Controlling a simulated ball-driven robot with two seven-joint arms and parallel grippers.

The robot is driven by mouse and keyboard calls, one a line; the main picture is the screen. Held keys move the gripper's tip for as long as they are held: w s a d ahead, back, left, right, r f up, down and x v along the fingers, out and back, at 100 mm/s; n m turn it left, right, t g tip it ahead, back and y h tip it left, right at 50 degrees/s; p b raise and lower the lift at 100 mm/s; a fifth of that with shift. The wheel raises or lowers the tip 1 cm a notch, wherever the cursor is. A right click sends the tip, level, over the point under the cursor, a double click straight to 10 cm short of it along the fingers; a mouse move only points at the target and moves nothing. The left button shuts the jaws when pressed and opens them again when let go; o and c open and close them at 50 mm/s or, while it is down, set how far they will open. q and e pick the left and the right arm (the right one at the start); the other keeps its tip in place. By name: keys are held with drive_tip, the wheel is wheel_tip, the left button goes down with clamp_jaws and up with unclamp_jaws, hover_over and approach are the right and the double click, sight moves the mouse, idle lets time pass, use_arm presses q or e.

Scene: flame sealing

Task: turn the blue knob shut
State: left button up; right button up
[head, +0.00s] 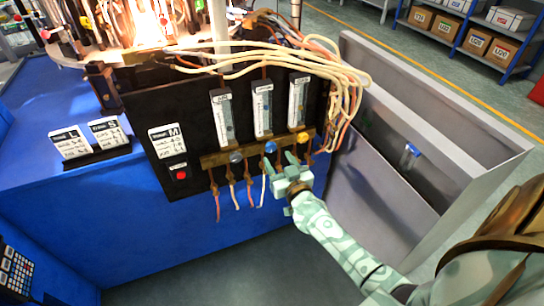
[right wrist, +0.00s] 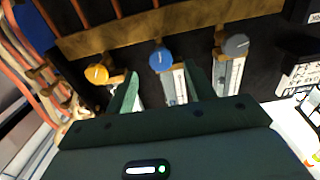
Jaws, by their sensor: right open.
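I see no clear contact between the fingers and the knob. My left gripper is not in view.
A grey knob (head: 236,157) and an orange knob (head: 303,137) flank the blue one closely. Flow tubes (head: 263,108) stand above, hoses (head: 237,193) hang below. A red button (head: 181,175) is at left, a grey bin (head: 440,120) at right.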

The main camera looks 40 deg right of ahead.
sight(272, 149)
drive_tip(key=x, duration=0.3)
drive_tip(key=shift+f+b, duration=0.2)
drive_tip(key=shift+b, duration=0.2)
drive_tip(key=shift+w+d+r, duration=0.15)
drive_tip(key=shift+w, duration=0.35)
drive_tip(key=c, duration=1)
